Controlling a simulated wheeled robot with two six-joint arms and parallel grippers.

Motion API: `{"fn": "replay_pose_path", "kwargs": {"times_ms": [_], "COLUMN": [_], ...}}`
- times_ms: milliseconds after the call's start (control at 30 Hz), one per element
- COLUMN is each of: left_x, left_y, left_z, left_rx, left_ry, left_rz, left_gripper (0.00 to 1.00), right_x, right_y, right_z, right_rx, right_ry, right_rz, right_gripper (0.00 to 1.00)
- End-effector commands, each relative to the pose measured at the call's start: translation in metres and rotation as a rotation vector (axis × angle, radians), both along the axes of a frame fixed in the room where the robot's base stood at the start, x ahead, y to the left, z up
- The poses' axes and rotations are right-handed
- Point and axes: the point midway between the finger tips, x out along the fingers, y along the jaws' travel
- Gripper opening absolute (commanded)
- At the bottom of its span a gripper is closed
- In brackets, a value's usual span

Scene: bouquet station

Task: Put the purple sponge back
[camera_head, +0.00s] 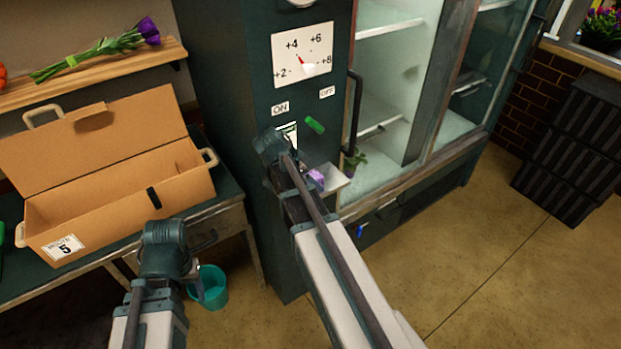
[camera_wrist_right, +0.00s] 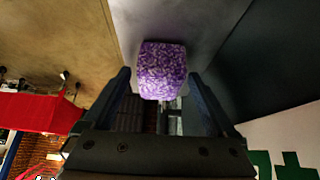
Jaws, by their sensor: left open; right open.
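The purple sponge (camera_head: 316,178) shows beside my right arm in the head view, at a small pale tray (camera_head: 336,183) on the front of the dark green cooler. In the right wrist view the sponge (camera_wrist_right: 161,70) sits between the fingertips of my right gripper (camera_wrist_right: 160,76). The fingers are open, with a narrow gap showing on each side of the sponge. My right gripper is mostly hidden behind its own arm in the head view. My left gripper (camera_head: 205,264) is open and empty, beside the table and above the teal bucket, well away from the sponge.
An open cardboard box (camera_head: 125,205) stands on the table at the left. The teal bucket (camera_head: 212,292) is on the floor. The cooler (camera_head: 235,90) has a dial (camera_head: 303,56) and glass doors. Black crates (camera_head: 570,150) stand at the right; the floor between is clear.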

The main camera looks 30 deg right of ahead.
Motion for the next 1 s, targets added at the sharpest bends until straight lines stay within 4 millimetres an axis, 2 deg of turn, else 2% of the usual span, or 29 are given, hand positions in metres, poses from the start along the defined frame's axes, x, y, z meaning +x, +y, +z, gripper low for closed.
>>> {"fn": "replay_pose_path", "kwargs": {"times_ms": [33, 200, 500, 700, 1000], "left_x": [0.0, 0.0, 0.0, 0.0, 0.0], "left_y": [0.0, 0.0, 0.0, 0.0, 0.0], "left_z": [0.011, 0.039, 0.08, 0.094, 0.098], "left_rx": [0.0, 0.0, 0.0, 0.0, 0.0], "left_ry": [0.0, 0.0, 0.0, 0.0, 0.0], "left_rz": [0.0, 0.0, 0.0, -0.001, -0.001], "left_gripper": [0.57, 0.57, 0.57, 0.57, 0.57], "right_x": [-0.001, -0.002, -0.004, -0.005, -0.005], "right_y": [0.004, 0.02, 0.047, 0.057, 0.062], "right_z": [0.011, 0.039, 0.08, 0.094, 0.098], "right_rx": [0.0, 0.0, -0.001, 0.0, 0.0], "right_ry": [0.0, 0.001, 0.0, 0.001, 0.0], "right_rz": [0.001, 0.003, 0.002, 0.001, 0.0], "right_gripper": [0.92, 0.92, 0.92, 0.92, 0.92]}}
